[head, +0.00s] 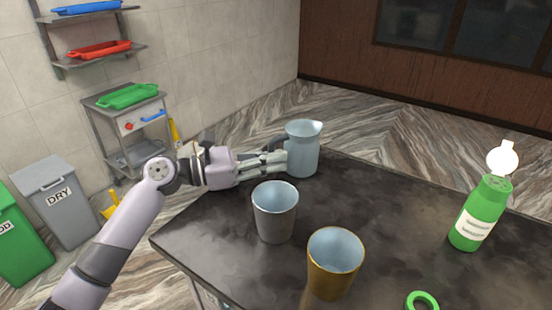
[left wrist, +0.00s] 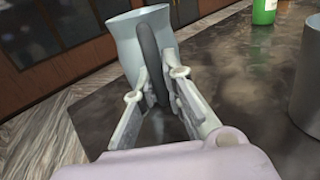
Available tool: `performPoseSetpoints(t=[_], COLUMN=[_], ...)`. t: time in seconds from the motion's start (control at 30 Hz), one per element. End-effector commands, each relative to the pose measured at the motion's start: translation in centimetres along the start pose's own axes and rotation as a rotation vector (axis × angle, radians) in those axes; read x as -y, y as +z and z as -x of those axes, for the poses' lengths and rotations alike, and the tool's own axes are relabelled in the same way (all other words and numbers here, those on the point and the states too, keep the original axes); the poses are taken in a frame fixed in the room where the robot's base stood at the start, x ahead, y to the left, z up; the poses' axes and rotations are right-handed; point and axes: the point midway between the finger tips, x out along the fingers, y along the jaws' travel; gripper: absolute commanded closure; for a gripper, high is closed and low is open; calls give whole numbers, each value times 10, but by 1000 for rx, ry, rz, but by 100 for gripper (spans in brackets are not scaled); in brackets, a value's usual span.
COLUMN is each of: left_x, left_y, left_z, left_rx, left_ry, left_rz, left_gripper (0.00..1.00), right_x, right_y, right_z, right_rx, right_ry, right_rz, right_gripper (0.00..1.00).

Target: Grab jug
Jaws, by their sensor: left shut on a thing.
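The jug (head: 303,148) is pale blue-grey with a spout and a dark handle. It stands upright near the far left edge of the dark counter. My left gripper (head: 281,158) reaches it from the left, at the handle side. In the left wrist view the jug (left wrist: 128,40) is ahead, and its dark handle (left wrist: 150,60) runs down between the two fingers of my left gripper (left wrist: 158,85). The fingers are shut on the handle. My right gripper is in neither view.
A silver cup (head: 275,215) and a gold cup (head: 333,270) stand on the counter (head: 400,215) nearer than the jug. A green bottle (head: 480,215) stands at the right, and a green ring (head: 422,300) lies at the front. The counter right of the jug is clear.

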Motion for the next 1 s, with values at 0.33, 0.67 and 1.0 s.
performPoseSetpoints(t=[0.33,0.67,1.0], left_x=[0,0,0], left_y=[27,70,119], left_z=[0,0,0], left_rx=[4,4,4], left_ry=[0,0,0], left_rz=[-5,-6,-5], left_gripper=[100,100,100], right_x=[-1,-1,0], right_y=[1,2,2], right_z=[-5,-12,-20], right_rx=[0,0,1], right_ry=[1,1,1], right_rz=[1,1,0], right_gripper=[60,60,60])
